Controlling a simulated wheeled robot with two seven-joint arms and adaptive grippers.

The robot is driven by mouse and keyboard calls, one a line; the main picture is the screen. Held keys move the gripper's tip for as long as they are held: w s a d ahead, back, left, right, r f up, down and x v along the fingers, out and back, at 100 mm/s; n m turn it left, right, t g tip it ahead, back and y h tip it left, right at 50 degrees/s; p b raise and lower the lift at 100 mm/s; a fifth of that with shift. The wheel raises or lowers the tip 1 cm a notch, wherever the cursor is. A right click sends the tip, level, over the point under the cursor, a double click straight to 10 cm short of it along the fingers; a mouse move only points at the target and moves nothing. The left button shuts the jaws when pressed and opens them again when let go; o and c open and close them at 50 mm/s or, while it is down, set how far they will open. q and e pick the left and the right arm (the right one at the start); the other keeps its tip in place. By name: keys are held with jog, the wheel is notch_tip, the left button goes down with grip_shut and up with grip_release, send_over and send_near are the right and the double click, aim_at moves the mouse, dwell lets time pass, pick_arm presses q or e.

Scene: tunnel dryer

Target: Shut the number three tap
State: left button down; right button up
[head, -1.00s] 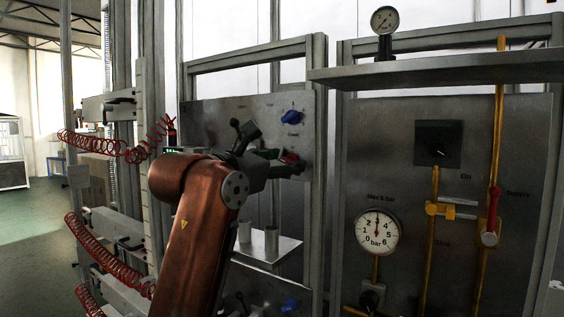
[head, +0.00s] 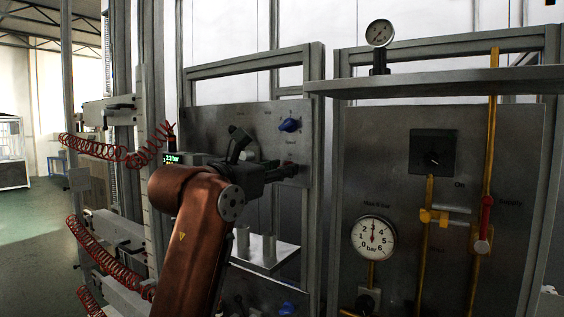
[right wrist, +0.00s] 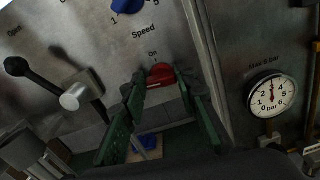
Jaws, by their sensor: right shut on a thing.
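My right gripper (head: 287,170) is at the panel left of centre in the head view. In the right wrist view its two green fingers (right wrist: 160,84) are shut on a red knob (right wrist: 161,73) under the word "On". A black lever with a grey hub (right wrist: 84,96) stands left of the fingers, near the word "Open". In the head view a red lever (head: 486,215) sits on the yellow pipe (head: 491,140) at the right. I can read no number three on any tap. My left gripper is not in view.
A blue speed knob (head: 290,125) is above the gripper. A shelf (head: 440,81) juts out at the right, with a small gauge (head: 380,34) on it. A "Max 6 bar" gauge (head: 373,238) and a black switch (head: 432,152) are below. Red coiled hoses (head: 100,148) hang at the left.

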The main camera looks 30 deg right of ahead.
jog(key=shift+n+p, duration=0.35)
jog(key=shift+n, duration=0.45)
jog(key=o, duration=1.2)
jog(key=shift+c, duration=0.2)
jog(key=v, duration=1.2)
jog(key=shift+a, duration=0.1)
